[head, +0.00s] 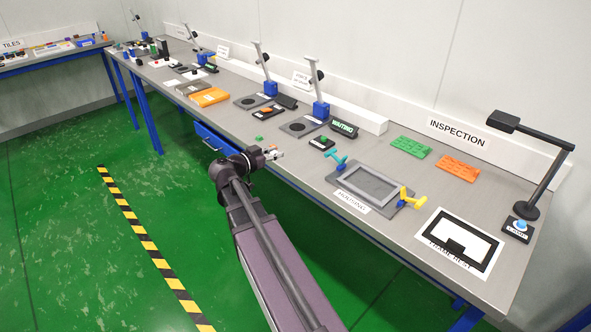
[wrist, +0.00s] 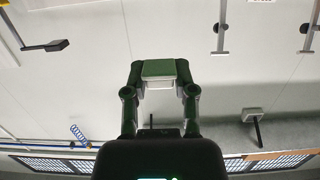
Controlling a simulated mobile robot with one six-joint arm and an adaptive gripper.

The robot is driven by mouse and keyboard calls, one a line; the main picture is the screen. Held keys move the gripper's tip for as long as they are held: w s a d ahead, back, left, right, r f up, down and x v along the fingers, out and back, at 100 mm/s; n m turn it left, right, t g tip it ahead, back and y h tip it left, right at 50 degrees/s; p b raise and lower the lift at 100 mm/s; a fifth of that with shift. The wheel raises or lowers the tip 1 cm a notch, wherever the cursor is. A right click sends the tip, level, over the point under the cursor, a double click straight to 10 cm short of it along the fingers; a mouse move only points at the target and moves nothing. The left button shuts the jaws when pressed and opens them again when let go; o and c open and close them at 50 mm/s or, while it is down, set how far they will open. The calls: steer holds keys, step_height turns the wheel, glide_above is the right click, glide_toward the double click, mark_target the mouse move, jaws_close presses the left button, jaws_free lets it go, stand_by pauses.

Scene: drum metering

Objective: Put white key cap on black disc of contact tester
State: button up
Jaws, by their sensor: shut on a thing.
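My gripper (head: 273,153) is over the front edge of the bench in the head view. In the wrist view my gripper (wrist: 159,85) is shut on a small block with a pale lower face, which I take to be the white key cap (wrist: 159,69); a green strip shows along its top. In the head view the cap is too small to make out clearly. A grey plate with a black disc (head: 297,127) lies beyond the gripper, below a blue-based stand (head: 321,109). A similar plate with a dark disc (head: 248,101) lies further left. I cannot read which is the contact tester.
A display reading WAITING (head: 343,128) and a green-button box (head: 322,142) stand right of the nearer disc. A grey housing tray (head: 370,184) with blue and yellow clamps is to the right.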

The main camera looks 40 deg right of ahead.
step_height(320, 180, down, 7)
steer(key=b, duration=0.6)
steer(key=b, duration=0.1)
glide_above(295, 160)
steer(key=s+a, duration=0.1)
steer(key=a, duration=0.1)
steer(key=shift+a+f, duration=0.2)
steer(key=shift+f, duration=0.45)
steer(key=shift+w+d, duration=0.15)
steer(key=shift+d, duration=0.05)
steer(key=shift+w+d+f+b, duration=0.25)
steer(key=shift+d+f+b, duration=0.1)
steer(key=shift+d, duration=0.15)
steer(key=shift+w+d+f+b, duration=0.2)
steer(key=shift+d+f+b, duration=0.15)
steer(key=shift+d, duration=0.1)
steer(key=shift+f+b, duration=1)
steer(key=shift+b, duration=0.05)
steer(key=shift+f, duration=0.2)
